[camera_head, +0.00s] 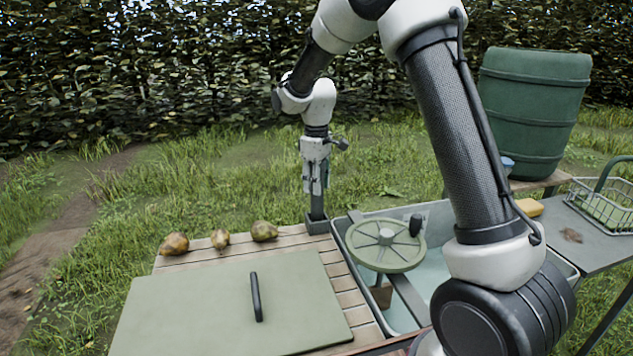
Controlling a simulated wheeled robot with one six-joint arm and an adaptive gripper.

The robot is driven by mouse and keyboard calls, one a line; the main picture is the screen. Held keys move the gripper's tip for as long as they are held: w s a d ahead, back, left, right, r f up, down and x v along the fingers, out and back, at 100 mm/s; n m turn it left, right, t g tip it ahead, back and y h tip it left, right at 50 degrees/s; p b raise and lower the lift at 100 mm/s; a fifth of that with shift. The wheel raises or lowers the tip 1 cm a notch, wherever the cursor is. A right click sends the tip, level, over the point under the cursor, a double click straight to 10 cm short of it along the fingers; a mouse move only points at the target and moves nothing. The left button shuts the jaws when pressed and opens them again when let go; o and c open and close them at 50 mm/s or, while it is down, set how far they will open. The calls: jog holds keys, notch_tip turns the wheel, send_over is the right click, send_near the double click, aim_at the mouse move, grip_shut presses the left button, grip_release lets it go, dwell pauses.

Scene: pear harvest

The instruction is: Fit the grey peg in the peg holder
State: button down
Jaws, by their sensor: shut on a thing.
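My gripper (315,189) points straight down at the far right corner of the slatted wooden table. It is shut on the grey peg (317,205), which stands upright below the fingers. The fingers hide the upper part of the peg. Directly under it is the peg holder (317,225), a small dark grey block on the table's back edge. The peg's lower end meets the top of the holder in this view. I cannot tell how deep it sits in the holder, or whether it only lines up with it.
A green board (215,310) with a black handle covers the table front. Right of the holder is a basin (353,247) with a green spoked wheel (385,246). A green barrel (533,110) and wire basket (605,205) stand farther right.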

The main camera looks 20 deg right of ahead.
jog(key=shift+f, duration=0.35)
jog(key=shift+c, duration=2.2)
grip_release()
jog(key=shift+r, duration=3)
